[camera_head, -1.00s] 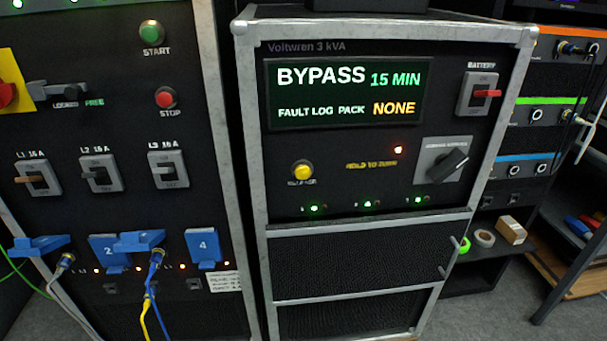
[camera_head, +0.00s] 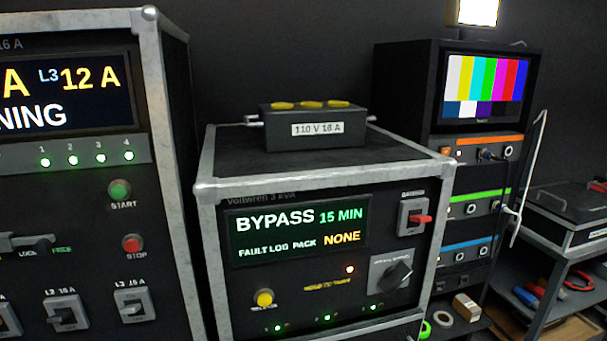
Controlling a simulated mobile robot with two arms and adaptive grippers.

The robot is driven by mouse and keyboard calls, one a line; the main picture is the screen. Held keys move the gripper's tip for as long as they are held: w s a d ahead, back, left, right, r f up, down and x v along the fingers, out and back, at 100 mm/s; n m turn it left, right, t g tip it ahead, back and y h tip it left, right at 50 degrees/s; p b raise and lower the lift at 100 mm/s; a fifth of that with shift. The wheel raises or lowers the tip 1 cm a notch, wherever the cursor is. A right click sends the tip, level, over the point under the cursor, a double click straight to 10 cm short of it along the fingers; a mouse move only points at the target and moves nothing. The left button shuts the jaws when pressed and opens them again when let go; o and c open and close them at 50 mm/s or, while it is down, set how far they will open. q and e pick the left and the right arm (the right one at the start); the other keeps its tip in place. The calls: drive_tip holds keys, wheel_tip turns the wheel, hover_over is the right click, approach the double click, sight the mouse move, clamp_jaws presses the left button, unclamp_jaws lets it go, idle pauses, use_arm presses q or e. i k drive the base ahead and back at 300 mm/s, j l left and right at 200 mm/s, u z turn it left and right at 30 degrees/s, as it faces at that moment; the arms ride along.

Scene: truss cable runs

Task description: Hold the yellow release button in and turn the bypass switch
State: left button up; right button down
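The yellow release button (camera_head: 264,298) is at the lower left of the front panel of the Voltwren 3 kVA unit (camera_head: 205,262). The bypass switch (camera_head: 398,275) is a dark rotary knob on a grey plate at the panel's lower right. Its knob sits at a slant, pointing up to the right. The unit's display (camera_head: 296,229) reads BYPASS 15 MIN and FAULT LOG PACK NONE. An orange lamp (camera_head: 350,269) glows between button and switch. Neither of my grippers shows in view, and nothing touches the button or the switch.
A black box (camera_head: 314,129) labelled 110 V 16 A stands on the unit. The red battery switch (camera_head: 415,217) is above the bypass switch. A tall power rack (camera_head: 165,150) stands close on the left. A monitor rack (camera_head: 487,90) and a cart (camera_head: 570,250) stand to the right.

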sight(264, 300)
drive_tip(key=i+l+u, duration=0.15)
drive_tip(key=l, duration=0.25)
drive_tip(key=i+l+u, duration=0.2)
drive_tip(key=l, duration=0.15)
drive_tip(key=l+u, duration=0.15)
drive_tip(key=l, duration=0.25)
